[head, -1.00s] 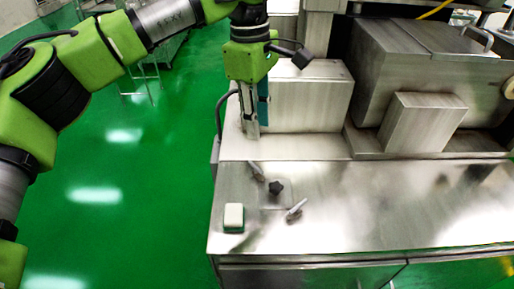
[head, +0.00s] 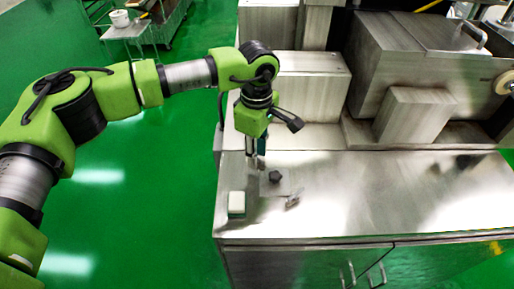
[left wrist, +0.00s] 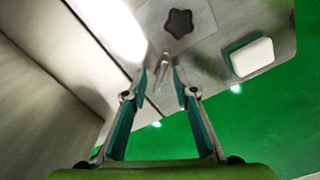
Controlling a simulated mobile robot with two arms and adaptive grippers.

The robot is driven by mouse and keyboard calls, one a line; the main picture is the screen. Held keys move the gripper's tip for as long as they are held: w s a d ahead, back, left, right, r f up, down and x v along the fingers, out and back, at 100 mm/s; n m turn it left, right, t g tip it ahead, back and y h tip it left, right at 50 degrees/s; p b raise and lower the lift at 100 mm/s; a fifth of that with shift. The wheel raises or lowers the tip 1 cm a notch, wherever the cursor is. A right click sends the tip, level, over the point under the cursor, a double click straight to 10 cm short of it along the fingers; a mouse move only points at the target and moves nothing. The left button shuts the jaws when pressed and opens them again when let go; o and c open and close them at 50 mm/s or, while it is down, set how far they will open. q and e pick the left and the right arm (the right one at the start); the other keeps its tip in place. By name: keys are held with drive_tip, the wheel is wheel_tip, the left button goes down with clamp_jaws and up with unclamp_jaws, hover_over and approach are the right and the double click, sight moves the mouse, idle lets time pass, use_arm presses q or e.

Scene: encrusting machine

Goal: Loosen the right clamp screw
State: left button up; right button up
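Two small metal clamp screws with lever handles stand on the steel top, with a dark star-shaped knob (head: 275,176) between them. The near one (head: 292,201) is clear of my gripper in the head view. The far one is mostly hidden there by my left gripper (head: 254,157), which points down at it. In the left wrist view, this clamp screw's handle (left wrist: 163,66) lies between the open fingertips of my left gripper (left wrist: 160,77); I cannot tell whether they touch it. The star knob (left wrist: 179,23) is just beyond. My right gripper is not in view.
A white and green block (head: 237,204) lies near the left edge of the steel top; it also shows in the left wrist view (left wrist: 250,57). Steel housings (head: 312,88) rise behind the clamps. The top is clear to the right.

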use_arm(q)
drive_tip(key=shift+f, duration=0.25)
drive_tip(key=shift+c, duration=0.2)
clamp_jaws()
drive_tip(key=shift+b, duration=0.35)
drive_tip(key=n+b, duration=0.4)
drive_tip(key=b, duration=0.2)
drive_tip(key=n+b, duration=0.4)
drive_tip(key=b, duration=0.2)
drive_tip(key=shift+w+f+n, duration=0.1)
drive_tip(key=shift+f+n, duration=0.1)
drive_tip(key=shift+n, duration=0.2)
drive_tip(key=n+b, duration=0.3)
drive_tip(key=n, duration=0.1)
drive_tip(key=shift+r, duration=0.15)
drive_tip(key=n+b, duration=0.3)
drive_tip(key=n, duration=0.2)
drive_tip(key=shift+r, duration=0.15)
